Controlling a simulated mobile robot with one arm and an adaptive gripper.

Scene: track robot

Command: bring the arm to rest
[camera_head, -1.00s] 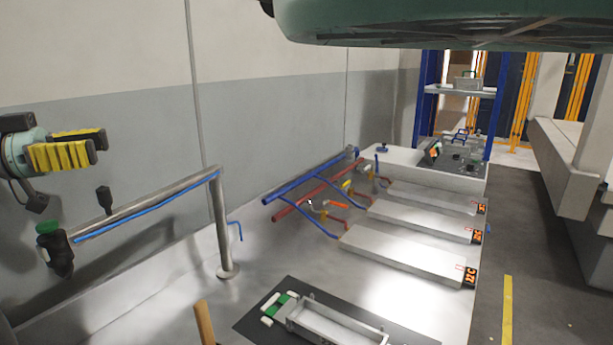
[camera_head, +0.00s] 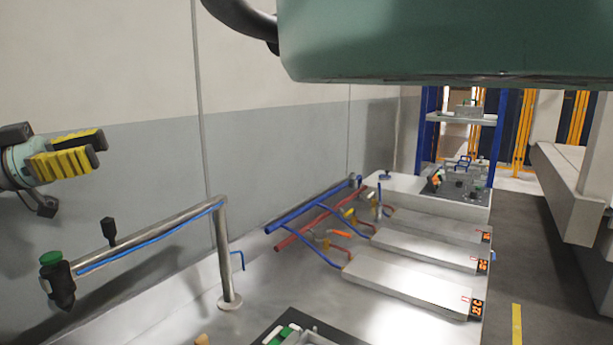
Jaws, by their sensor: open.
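My gripper (camera_head: 98,151) is at the left edge of the view, with two yellow-padded fingers spread apart. It is open, and nothing shows between the fingers. It hangs in the air in front of the grey wall, above a horizontal metal pipe (camera_head: 150,228). Its wrist is partly cut off by the left edge. A large green part of my own arm fills the upper right.
The pipe carries a green-topped fitting (camera_head: 52,268) and stands on a metal post (camera_head: 224,260). Flat white plates (camera_head: 405,287) with orange displays lie on the bench near blue and red pipes (camera_head: 305,212). A blue shelf rack (camera_head: 460,118) stands behind. Open floor lies right.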

